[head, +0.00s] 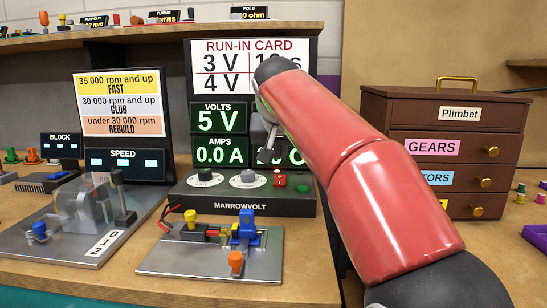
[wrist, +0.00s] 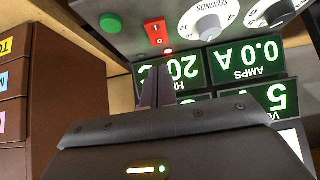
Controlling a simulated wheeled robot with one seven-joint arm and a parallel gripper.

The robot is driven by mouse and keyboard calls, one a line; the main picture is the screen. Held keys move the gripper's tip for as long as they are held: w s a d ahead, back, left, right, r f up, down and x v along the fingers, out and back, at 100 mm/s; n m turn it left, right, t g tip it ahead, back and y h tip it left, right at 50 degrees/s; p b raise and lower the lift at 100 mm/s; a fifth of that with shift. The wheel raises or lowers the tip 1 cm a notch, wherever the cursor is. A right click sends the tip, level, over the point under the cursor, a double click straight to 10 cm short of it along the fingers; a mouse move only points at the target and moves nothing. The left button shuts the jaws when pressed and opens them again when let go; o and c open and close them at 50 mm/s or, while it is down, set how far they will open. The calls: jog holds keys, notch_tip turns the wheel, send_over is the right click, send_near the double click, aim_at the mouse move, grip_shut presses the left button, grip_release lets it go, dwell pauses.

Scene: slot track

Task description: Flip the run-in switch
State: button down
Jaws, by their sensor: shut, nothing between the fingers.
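A red rocker switch (head: 280,181) sits on the sloped front panel of the Marrowvolt supply (head: 240,206), between a white dial and a green button (head: 302,188). I cannot read a label naming it the run-in switch. The wrist view shows the red switch (wrist: 157,32) upside down, with a small lit red lamp beside it. My gripper (head: 267,155) is shut and empty, pointing down just above the panel, in front of the displays. In the wrist view its fingertips (wrist: 155,70) are close to the switch, apparently apart from it.
The displays read 5 V (head: 219,119) and 0.0 A (head: 220,153); my arm partly hides a third display and the run-in card (head: 222,50). A metal plate with a small motor rig (head: 210,262) lies in front. A brown drawer cabinet (head: 440,115) stands right.

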jog(key=s+f+v, duration=0.1)
jog(key=v, duration=0.8)
jog(key=shift+s+a, duration=0.2)
jog(key=shift+s, duration=0.05)
jog(key=s+d+f+g, duration=0.2)
jog(key=s+d+f, duration=0.9)
jog(key=s+f, duration=0.15)
jog(key=s+d+f, duration=0.2)
jog(key=s+f, duration=0.4)
jog(key=f, duration=0.3)
jog(key=s+d+f, duration=0.3)
jog(key=s+f, duration=0.3)
jog(key=f, duration=0.4)
jog(key=shift+s+g, duration=0.2)
jog(key=shift+g, duration=0.2)
